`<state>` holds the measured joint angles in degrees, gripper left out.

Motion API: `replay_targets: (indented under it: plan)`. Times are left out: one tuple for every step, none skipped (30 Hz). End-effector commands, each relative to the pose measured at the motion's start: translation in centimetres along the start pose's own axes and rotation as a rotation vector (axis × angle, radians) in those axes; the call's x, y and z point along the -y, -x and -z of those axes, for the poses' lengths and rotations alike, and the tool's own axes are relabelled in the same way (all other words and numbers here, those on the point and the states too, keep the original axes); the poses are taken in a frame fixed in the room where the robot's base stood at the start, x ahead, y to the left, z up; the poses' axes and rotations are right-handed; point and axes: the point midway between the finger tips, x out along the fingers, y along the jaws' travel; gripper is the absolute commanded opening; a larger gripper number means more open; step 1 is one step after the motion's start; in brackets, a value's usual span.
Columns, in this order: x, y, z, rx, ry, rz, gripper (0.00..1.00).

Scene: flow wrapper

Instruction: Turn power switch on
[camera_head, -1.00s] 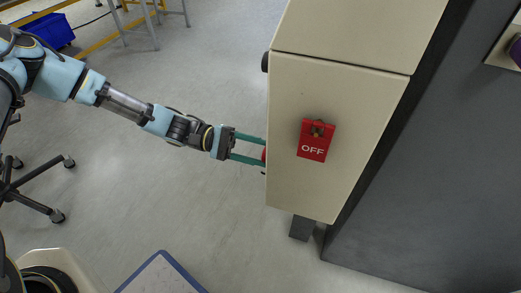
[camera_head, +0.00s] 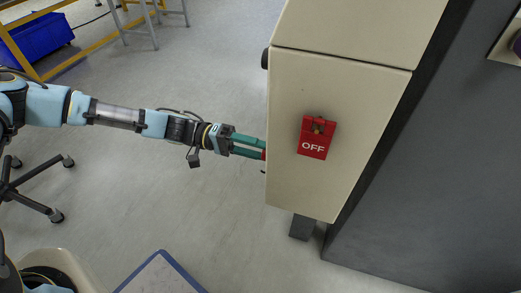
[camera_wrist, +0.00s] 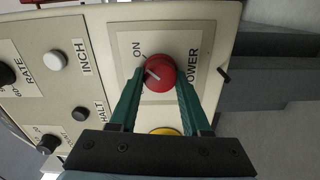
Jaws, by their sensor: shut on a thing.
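The power switch (camera_wrist: 160,72) is a round red knob with a pale pointer line, on a plate lettered ON and POWER in the wrist view. Its pointer line lies slanted, with its upper end towards the ON lettering. My gripper (camera_wrist: 158,88) has its green fingers on both sides of the knob and is shut on it. In the head view my gripper (camera_head: 262,148) reaches the left side of the beige cabinet (camera_head: 335,90), and only a sliver of red shows at the fingertips. The panel face is hidden there.
In the wrist view a white INCH button (camera_wrist: 54,61), a dark HALT button (camera_wrist: 80,114) and a yellow part (camera_wrist: 166,132) sit near the switch. Open floor lies left of the cabinet.

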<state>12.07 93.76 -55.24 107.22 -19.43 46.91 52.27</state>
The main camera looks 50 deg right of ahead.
Motion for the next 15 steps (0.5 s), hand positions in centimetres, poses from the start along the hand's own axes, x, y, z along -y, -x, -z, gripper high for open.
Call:
replay_targets:
  plan:
    - [0.08,0.03,0.0,-0.001,-0.015,0.001,0.0]
    - [0.09,0.03,0.0,-0.001,-0.024,0.001,0.0]
    - [0.09,0.03,0.0,-0.001,-0.033,0.001,0.0]
    - [0.08,0.03,0.0,-0.001,-0.039,0.001,0.0]
    - [0.08,0.03,0.0,-0.001,-0.044,0.001,0.0]
    - [0.08,0.02,0.0,-0.001,-0.05,0.002,0.0]
    - [0.07,0.02,0.0,-0.001,-0.053,0.002,0.0]
    - [0.07,0.02,-0.01,-0.001,-0.056,0.002,0.0]
    - [0.07,0.02,-0.01,0.0,-0.059,0.002,0.0]
    - [0.07,0.02,-0.01,0.0,-0.061,0.002,0.0]
    - [0.07,0.02,-0.01,0.0,-0.062,0.002,0.0]
    - [0.07,0.02,-0.01,0.0,-0.063,0.002,0.0]
    - [0.07,0.02,-0.01,0.0,-0.063,0.002,0.0]
    - [0.07,0.01,-0.02,0.0,-0.063,0.002,0.0]
    - [0.07,0.02,-0.02,0.0,-0.063,0.002,0.0]
